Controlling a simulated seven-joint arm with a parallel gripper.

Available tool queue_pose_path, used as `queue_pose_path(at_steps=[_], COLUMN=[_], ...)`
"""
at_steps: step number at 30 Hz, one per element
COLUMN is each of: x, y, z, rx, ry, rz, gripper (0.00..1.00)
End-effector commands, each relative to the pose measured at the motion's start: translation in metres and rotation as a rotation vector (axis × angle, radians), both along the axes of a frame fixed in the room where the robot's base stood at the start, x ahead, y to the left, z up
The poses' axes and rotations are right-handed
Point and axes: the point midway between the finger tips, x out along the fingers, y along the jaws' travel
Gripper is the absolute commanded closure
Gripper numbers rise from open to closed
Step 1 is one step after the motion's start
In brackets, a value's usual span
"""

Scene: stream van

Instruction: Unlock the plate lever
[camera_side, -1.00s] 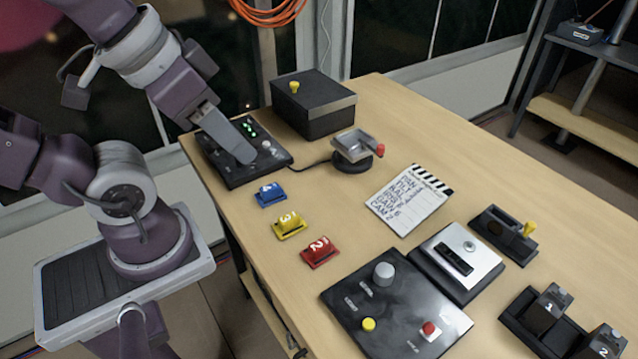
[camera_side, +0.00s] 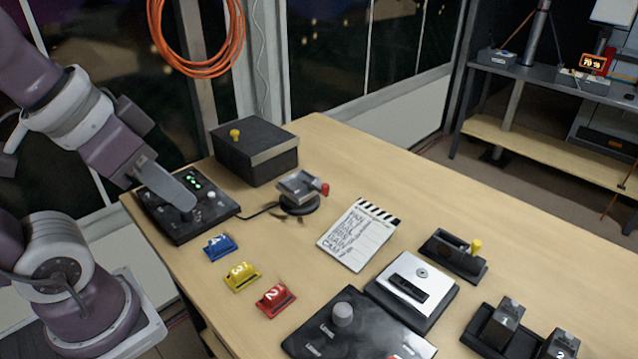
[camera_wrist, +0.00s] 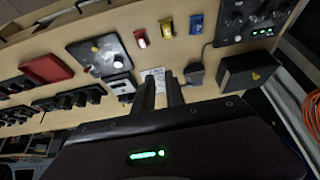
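A grey, tray-like plate (camera_side: 298,184) sits on a round black base on the table. A lever with a red knob (camera_side: 325,189) sticks out at its right side. The plate unit also shows in the wrist view as a dark shape (camera_wrist: 195,75), right of my fingers; its red knob cannot be made out there. My gripper (camera_side: 183,200) appears over the black console (camera_side: 205,225) in the side view, left of the plate and apart from it. In the wrist view my gripper (camera_wrist: 160,80) has two separated fingers with nothing held between them.
A black box (camera_side: 235,165) with a yellow knob stands behind the plate. A clapperboard (camera_side: 352,240) lies to its right. Blue (camera_side: 220,247), yellow (camera_side: 242,277) and red (camera_side: 276,300) numbered blocks line the front edge. A silver-topped unit (camera_side: 425,275) and a knob panel (camera_side: 320,340) stand nearer.

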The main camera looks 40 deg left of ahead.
Motion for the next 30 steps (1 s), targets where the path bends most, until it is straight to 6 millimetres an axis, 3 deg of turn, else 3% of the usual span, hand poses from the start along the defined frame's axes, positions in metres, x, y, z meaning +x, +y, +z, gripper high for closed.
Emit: queue_pose_path(at_steps=[4,8,12,16,21,30], x=[0.059,0.142,0.232,0.295,0.336,0.344], y=[0.004,0.013,0.025,0.037,0.045,0.047], z=[0.021,0.028,0.006,-0.029,-0.062,-0.069], rx=[-0.012,-0.02,-0.021,-0.017,-0.011,-0.011], ry=[0.034,0.069,0.104,0.13,0.145,0.148], rz=[0.028,0.065,0.105,0.133,0.152,0.155], gripper=[1.0,1.0,1.0,1.0,1.0,1.0])
